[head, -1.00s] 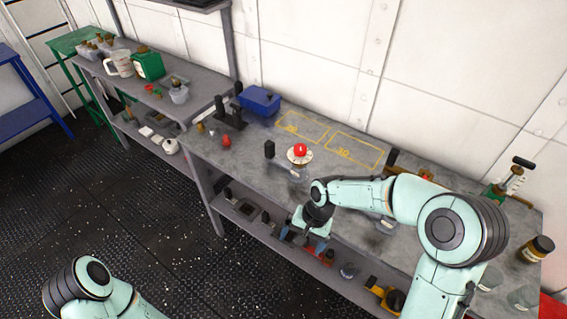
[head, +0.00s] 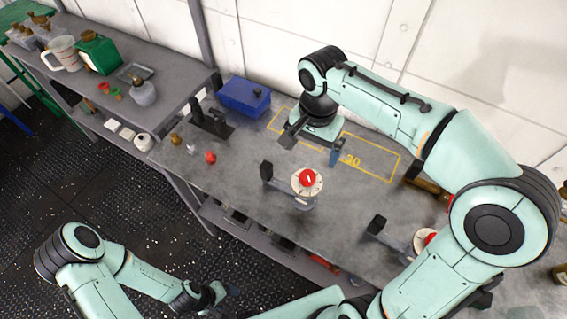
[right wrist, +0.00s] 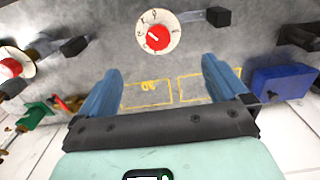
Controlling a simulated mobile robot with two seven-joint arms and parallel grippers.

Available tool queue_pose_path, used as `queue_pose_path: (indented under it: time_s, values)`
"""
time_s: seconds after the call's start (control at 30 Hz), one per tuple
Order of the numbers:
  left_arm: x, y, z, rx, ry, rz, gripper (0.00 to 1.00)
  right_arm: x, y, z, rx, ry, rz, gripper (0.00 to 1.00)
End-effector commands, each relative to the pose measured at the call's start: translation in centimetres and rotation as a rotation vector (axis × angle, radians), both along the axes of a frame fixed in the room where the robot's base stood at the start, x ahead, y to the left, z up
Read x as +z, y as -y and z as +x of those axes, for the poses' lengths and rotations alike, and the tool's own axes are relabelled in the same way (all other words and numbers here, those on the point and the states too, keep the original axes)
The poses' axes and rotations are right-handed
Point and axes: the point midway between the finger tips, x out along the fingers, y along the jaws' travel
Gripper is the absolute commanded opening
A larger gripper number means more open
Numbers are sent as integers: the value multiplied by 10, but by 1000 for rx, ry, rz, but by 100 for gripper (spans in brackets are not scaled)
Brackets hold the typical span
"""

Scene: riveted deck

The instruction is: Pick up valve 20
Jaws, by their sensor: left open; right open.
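A valve with a red knob on a round white dial (head: 306,180) and a dark handle end stands mid-bench. It also shows in the right wrist view (right wrist: 157,40), beyond the fingertips. A second red-knobbed valve (head: 424,240) is further right, partly hidden by my right arm; it shows too in the right wrist view (right wrist: 12,66). I cannot read which is valve 20. My right gripper (head: 312,147) is open and empty above the yellow outlines, behind the middle valve; its two blue fingers (right wrist: 160,85) are spread. My left gripper (head: 222,294) is open, low in front of the bench.
Yellow outlines, one marked 30 (head: 374,166), lie on the grey bench (head: 240,180). A blue box (head: 245,97) stands at the back left, beside a black fixture (head: 210,120). Small knobs sit near the left end. A side bench holds a jug (head: 64,53) and a green canister (head: 98,52).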

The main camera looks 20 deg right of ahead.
Motion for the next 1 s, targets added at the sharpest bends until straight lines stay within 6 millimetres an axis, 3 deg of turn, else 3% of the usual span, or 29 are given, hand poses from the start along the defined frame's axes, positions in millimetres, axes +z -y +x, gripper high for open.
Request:
queue_pose_path:
  time_s: [0.13,0.4,0.67,1.0]
  values:
    - [-5,0,-6,1,-8,0,66,-16,0,-2,0,-6,-1,100]
    - [-13,0,-14,1,-17,0,66,-67,0,-2,1,-6,0,100]
    - [-14,0,-15,0,-18,-1,66,-87,-1,-2,1,-3,1,100]
    - [-14,0,-14,1,-17,0,66,-132,-3,-2,0,-3,1,100]
